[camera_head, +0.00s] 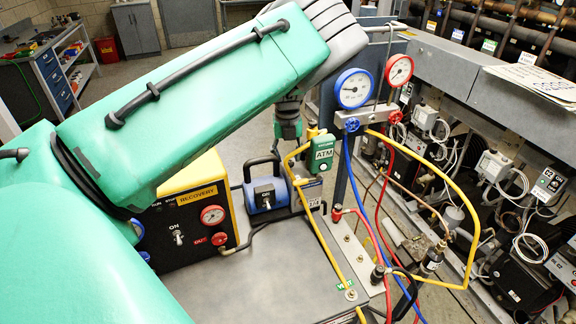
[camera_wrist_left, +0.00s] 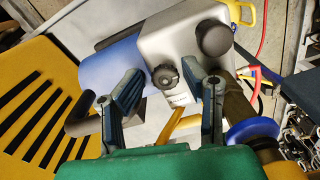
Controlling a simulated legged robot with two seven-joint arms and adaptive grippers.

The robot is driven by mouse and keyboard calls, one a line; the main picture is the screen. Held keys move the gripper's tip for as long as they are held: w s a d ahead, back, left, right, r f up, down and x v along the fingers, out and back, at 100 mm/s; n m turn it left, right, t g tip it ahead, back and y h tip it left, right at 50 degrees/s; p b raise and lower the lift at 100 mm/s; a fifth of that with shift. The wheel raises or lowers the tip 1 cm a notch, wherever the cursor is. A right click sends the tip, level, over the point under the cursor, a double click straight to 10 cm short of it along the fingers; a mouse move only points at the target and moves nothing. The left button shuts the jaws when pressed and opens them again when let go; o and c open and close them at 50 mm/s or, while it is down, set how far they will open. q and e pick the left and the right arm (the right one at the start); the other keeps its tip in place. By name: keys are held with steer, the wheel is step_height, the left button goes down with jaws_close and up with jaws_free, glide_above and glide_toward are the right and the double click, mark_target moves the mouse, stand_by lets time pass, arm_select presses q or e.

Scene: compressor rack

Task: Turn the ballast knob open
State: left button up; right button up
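The vacuum pump (camera_head: 264,193), blue and grey with a dark carrying handle, stands beside the recovery unit in the head view. In the left wrist view its blue body (camera_wrist_left: 108,66) and pale grey housing (camera_wrist_left: 182,38) lie ahead of my left gripper. A small ribbed dark knob (camera_wrist_left: 165,76), seemingly the ballast knob, shows on the housing. My left gripper (camera_wrist_left: 163,84) is open, its two fingers on either side of the knob in the picture. I see no finger contact; the depth gap is unclear. A larger round black cap (camera_wrist_left: 215,38) sits nearby. My right gripper is out of view.
The yellow and black recovery unit (camera_head: 190,210) is close left of the pump. A gauge manifold (camera_head: 352,120) with red, blue and yellow hoses stands at right, with a green ATM tag (camera_head: 322,150). The compressor rack (camera_head: 470,150) fills the right side. The grey bench top (camera_head: 240,280) is mostly bare.

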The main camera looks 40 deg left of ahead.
arm_select(q)
steer(key=m+b, duration=0.1)
steer(key=d+f+m+b, duration=0.1)
steer(key=m+b, duration=0.1)
steer(key=shift+s+d+f, duration=0.15)
steer(key=shift+s+f, duration=0.05)
steer(key=shift+d+r+m+p, duration=0.1)
steer(key=shift+r+m+p, duration=0.3)
steer(key=shift+m+p, duration=0.35)
steer(key=shift+r+m+p, duration=0.15)
steer(key=shift+m+p, duration=0.15)
steer(key=shift+m, duration=0.25)
steer(key=shift+s+m+p, duration=0.1)
steer(key=shift+m+p, duration=0.4)
steer(key=shift+m, duration=0.6)
steer(key=shift+a+m, duration=0.2)
steer(key=shift+m, duration=0.5)
steer(key=shift+a+f+m, duration=0.2)
steer(key=shift+f+m, duration=0.05)
steer(key=shift+m, duration=0.05)
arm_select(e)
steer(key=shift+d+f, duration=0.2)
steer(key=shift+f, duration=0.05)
arm_select(q)
steer(key=shift+d+r+p, duration=0.1)
steer(key=shift+d+p, duration=0.1)
steer(key=shift+p, duration=0.1)
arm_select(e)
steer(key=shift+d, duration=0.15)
